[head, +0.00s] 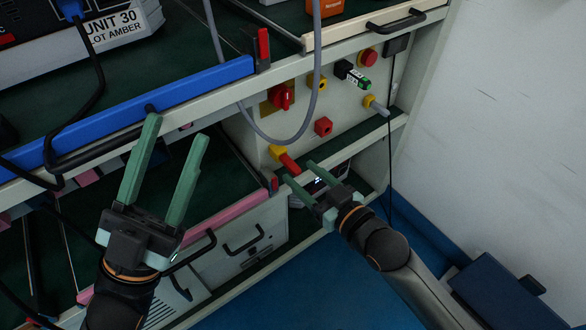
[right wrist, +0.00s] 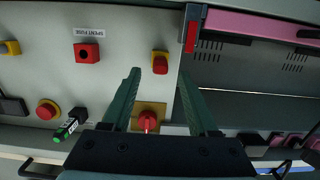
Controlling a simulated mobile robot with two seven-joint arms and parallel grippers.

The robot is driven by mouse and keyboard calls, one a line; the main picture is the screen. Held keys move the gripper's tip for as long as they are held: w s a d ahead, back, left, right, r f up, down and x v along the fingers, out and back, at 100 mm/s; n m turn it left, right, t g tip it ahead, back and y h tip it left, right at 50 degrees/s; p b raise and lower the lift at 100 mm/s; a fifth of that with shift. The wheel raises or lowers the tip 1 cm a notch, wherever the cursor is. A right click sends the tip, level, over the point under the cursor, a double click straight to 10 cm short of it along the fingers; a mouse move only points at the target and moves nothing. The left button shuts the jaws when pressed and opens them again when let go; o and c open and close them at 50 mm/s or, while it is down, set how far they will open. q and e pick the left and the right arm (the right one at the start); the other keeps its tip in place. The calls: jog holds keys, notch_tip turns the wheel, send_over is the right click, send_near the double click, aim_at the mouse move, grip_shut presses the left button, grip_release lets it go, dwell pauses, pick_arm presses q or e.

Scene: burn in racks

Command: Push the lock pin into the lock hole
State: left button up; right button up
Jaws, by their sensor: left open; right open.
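A red pin (head: 290,164) sticks out of a yellow block (head: 276,151) low on the grey panel. I take it for the lock pin; the lock hole itself is not visible, and the block may hide it. The pin also shows in the right wrist view (right wrist: 160,66), in front of its yellow mount. My right gripper (head: 297,171) is open, with its fingertips close to the pin's outer end. In the right wrist view the pin's end appears between the fingertips (right wrist: 158,74); contact cannot be told. My left gripper (head: 178,129) is open and empty, near the blue-edged shelf.
The panel carries a red rotary knob (head: 281,97), a red spent-fuse box (head: 323,127), a red button (head: 368,57) and a black green-ended part (head: 352,74). A grey cable (head: 316,60) loops before the panel. A blue rail (head: 200,88) edges the shelf.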

aim_at(297, 170)
jog(key=b+x, duration=0.1)
jog(key=x, duration=0.4)
grip_shut()
dwell(0.9)
dwell(1.4)
